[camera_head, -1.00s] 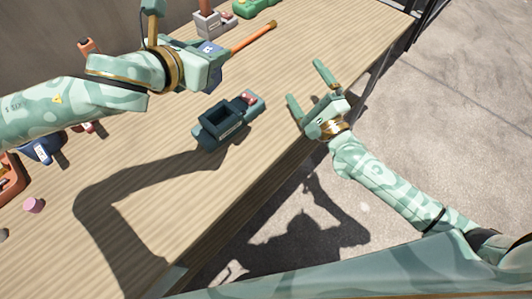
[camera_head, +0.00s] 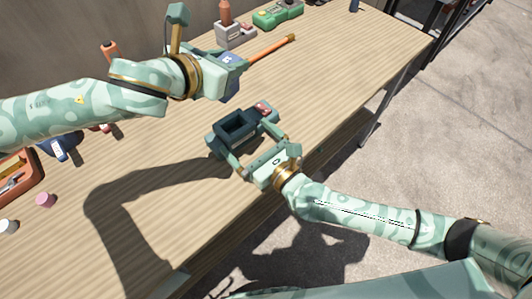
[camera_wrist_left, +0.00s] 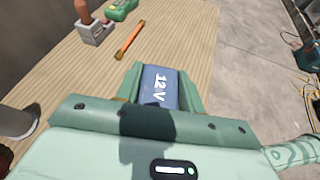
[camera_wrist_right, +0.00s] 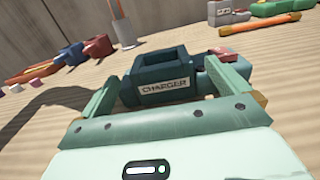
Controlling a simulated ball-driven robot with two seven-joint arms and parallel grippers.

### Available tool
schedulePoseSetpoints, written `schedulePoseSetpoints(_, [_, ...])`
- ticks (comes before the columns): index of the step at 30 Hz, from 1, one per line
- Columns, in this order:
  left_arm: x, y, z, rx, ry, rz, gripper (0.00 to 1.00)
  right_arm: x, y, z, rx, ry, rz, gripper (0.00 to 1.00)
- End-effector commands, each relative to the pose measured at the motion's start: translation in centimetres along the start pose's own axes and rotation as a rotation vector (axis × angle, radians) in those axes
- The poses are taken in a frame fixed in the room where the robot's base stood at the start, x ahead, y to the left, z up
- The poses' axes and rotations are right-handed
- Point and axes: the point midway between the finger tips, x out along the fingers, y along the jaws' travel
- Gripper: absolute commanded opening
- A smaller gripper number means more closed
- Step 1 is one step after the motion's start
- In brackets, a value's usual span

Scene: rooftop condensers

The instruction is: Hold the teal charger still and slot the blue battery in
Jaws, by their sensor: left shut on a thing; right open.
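The teal charger (camera_head: 228,139) stands on the wooden bench with its dark open socket facing up. In the right wrist view the charger (camera_wrist_right: 165,86) shows its "CHARGER" label. My right gripper (camera_head: 251,151) is open, with its fingers at either side of the charger; I cannot tell whether they touch it. My left gripper (camera_head: 226,75) is shut on the blue battery (camera_head: 231,84) and holds it above the bench, beyond the charger. In the left wrist view the battery (camera_wrist_left: 159,87) shows "12V" between the fingers. Its lower end is hidden.
An orange-handled tool (camera_head: 271,49) lies beyond the battery. A grey block holder (camera_head: 234,34) and a green case (camera_head: 277,14) stand at the back. An orange tray (camera_head: 22,180) and a pink piece (camera_head: 46,200) are at left. Bare wood lies left of the charger.

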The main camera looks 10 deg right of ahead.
Motion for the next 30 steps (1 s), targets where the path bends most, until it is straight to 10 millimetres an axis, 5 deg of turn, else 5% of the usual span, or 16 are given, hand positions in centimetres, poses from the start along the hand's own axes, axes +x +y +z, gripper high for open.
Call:
schedulePoseSetpoints(6, [0.0, 0.0, 0.1, 0.000, -0.002, 0.000, 0.08, 2.4, 0.0, 0.0, 0.000, -0.001, 0.000, 1.00])
schedulePoseSetpoints(16, [0.0, 0.0, 0.1, 0.001, -0.002, 0.000, 0.08, 2.8, 0.0, 0.0, -0.001, 0.000, 0.000, 1.00])
schedulePoseSetpoints(23, [0.0, 0.0, 0.1, 0.001, -0.002, 0.000, 0.08, 2.7, -0.1, 0.0, -0.001, 0.000, -0.001, 0.38])
schedulePoseSetpoints(26, [0.0, 0.1, -0.2, -0.010, -0.002, -0.001, 0.08, 2.7, -0.1, 0.0, -0.001, 0.000, -0.001, 0.38])
schedulePoseSetpoints(30, [0.9, 1.4, -3.3, -0.034, -0.001, 0.002, 0.08, 2.7, -0.1, 0.0, -0.001, 0.000, -0.001, 0.38])
